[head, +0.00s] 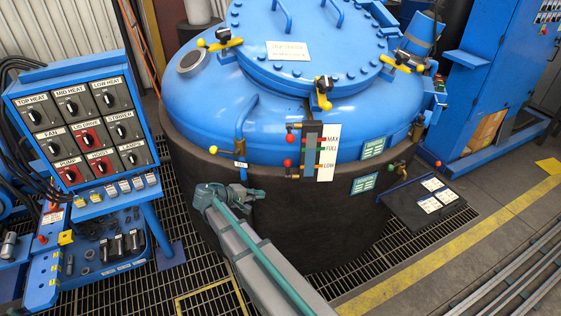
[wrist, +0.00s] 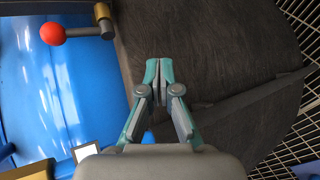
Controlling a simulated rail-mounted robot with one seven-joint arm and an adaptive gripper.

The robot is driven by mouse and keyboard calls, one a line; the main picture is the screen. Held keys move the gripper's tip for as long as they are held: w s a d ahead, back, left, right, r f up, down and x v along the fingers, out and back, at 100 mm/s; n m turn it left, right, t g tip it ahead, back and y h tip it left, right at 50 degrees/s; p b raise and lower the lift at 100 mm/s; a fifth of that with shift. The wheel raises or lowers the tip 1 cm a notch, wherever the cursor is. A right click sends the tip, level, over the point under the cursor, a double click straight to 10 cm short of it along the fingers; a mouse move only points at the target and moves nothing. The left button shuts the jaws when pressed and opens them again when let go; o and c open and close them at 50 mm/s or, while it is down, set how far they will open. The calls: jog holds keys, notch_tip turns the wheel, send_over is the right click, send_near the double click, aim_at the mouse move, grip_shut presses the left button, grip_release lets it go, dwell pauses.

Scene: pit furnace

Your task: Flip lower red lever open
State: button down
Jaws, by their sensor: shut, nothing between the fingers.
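The lower red lever (head: 287,163) has a red ball end and sits on the left side of the level gauge (head: 313,150), near its LOW mark. A red ball lever (wrist: 52,34) shows at the upper left in the wrist view, on a grey rod that runs to a brass fitting (wrist: 102,18); it looks like the lower one. My gripper (head: 258,193) is below and left of the lower lever in the head view. In the wrist view my gripper's fingertips (wrist: 158,70) are together, empty, before the dark wall and apart from the ball.
Another red ball lever (head: 290,138) is higher on the gauge. A blue bent pipe (head: 242,130) with a small white tag (head: 240,164) stands to the left. The dark vessel wall (head: 330,225) lies close. The switch panel (head: 80,120) is further left.

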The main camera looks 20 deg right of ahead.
aim_at(288, 169)
jog(key=w+d+r+h, duration=0.1)
jog(key=w+r+h, duration=0.2)
jog(key=r, duration=0.7)
jog(key=shift+w+d+m+h, duration=0.25)
jog(key=shift+d+m+h, duration=0.05)
jog(key=shift+h, duration=0.4)
jog(key=d+p, duration=0.1)
jog(key=d, duration=0.2)
jog(key=w+d+p, duration=0.1)
jog(key=d, duration=0.2)
jog(key=d+f+p, duration=0.1)
jog(key=d, duration=0.3)
jog(key=shift+w+p, duration=0.2)
jog(key=shift+p, duration=0.2)
jog(key=shift+s+f+b, duration=0.15)
jog(key=shift+b, duration=0.25)
